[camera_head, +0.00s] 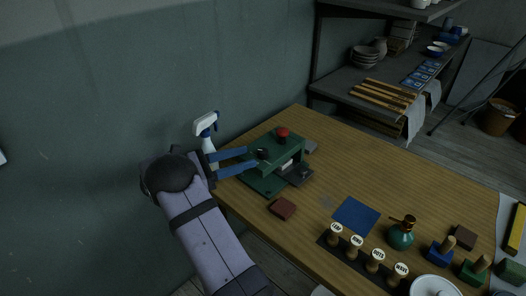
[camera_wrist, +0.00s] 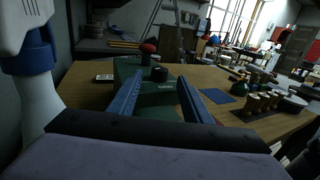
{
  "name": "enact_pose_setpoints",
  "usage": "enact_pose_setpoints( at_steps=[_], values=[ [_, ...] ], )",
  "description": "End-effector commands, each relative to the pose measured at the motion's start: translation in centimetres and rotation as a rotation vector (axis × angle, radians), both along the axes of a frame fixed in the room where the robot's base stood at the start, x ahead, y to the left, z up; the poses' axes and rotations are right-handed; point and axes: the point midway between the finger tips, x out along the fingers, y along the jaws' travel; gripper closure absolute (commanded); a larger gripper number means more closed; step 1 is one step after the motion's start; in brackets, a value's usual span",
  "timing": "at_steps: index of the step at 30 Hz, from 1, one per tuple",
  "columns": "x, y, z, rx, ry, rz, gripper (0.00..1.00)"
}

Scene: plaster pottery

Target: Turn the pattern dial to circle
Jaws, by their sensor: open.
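The green machine (camera_head: 268,181) stands on the wooden table near its far left corner, with a red knob (camera_head: 282,132) on top. A small black dial (camera_head: 262,154) sits on its near left side. The machine also shows in the wrist view (camera_wrist: 160,100), with the dial (camera_wrist: 159,74) ahead between my fingers. My gripper (camera_head: 252,161) is open, its two blue fingers pointing at the dial from the left. In the wrist view my gripper (camera_wrist: 158,85) has its fingers spread, with nothing held. The dial's setting is too small to read.
A white spray bottle (camera_head: 206,128) stands just behind my gripper, close at left in the wrist view. A reddish-brown block (camera_head: 282,208) and a blue cloth (camera_head: 356,215) lie in front of the machine. Several labelled stamps (camera_head: 356,242) and a green bottle (camera_head: 401,234) stand nearer. The table's right-rear area is clear.

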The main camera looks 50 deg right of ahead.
Motion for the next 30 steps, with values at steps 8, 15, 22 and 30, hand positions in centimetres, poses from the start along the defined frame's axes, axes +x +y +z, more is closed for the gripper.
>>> enact_pose_setpoints(
  at_steps=[8,15,22,30],
  values=[
    [-1.1,-2.4,0.0,0.001,-0.001,-0.002,0.56],
    [-2.2,-5.2,0.0,0.001,-0.001,-0.001,0.56],
    [-2.7,-6.5,0.0,0.001,-0.003,0.001,0.56],
    [-2.7,-6.6,0.0,0.001,-0.003,0.002,0.56]
  ],
)
